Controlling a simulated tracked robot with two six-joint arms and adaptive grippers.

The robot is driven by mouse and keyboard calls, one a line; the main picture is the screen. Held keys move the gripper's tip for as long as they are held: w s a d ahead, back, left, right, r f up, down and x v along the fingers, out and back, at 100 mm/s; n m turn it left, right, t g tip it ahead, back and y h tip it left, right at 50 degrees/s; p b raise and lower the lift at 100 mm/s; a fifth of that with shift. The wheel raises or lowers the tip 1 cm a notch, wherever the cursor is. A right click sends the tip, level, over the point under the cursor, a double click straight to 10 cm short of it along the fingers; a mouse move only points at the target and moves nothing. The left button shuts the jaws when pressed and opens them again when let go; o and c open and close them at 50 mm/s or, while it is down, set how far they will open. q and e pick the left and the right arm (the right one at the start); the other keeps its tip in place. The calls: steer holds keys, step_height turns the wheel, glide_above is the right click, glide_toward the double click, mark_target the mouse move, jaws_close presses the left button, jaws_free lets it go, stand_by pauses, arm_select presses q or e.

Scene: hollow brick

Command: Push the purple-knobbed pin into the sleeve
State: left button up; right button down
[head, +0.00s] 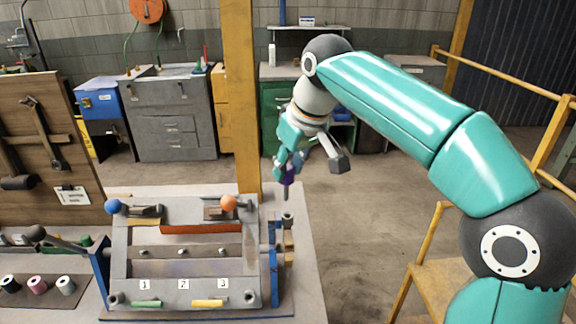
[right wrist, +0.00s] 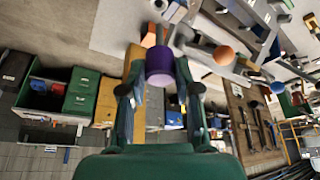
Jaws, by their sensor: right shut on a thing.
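My right gripper (head: 288,166) is shut on the purple knob (head: 288,176) of the pin. It also shows in the right wrist view (right wrist: 159,78), with a finger on each side of the purple knob (right wrist: 159,66). The pin's grey shank (head: 286,193) hangs down, roughly upright, beyond the fixture's right end. A short grey upright piece (head: 287,218), which looks like the sleeve, stands below the pin at the bench fixture's right side. The shank's tip seems just above it; I cannot tell whether they touch. My left gripper is not in view.
The grey fixture (head: 190,268) has a blue ball knob (head: 113,207), an orange ball knob (head: 228,202) and plates numbered 1 to 3. A yellow post (head: 240,100) rises behind it.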

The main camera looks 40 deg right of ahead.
mark_target(291, 179)
step_height(291, 179, down, 2)
steer(key=shift+s+f+b, duration=0.15)
steer(key=shift+b, duration=0.75)
steer(key=shift+s+f, duration=0.1)
steer(key=shift+f, duration=0.15)
steer(key=shift+f, duration=0.1)
steer(key=shift+f+b, duration=2.25)
steer(key=shift+f, duration=0.45)
stand_by(0.8)
steer(key=c, duration=0.7)
jaws_free()
steer(key=shift+c, duration=0.2)
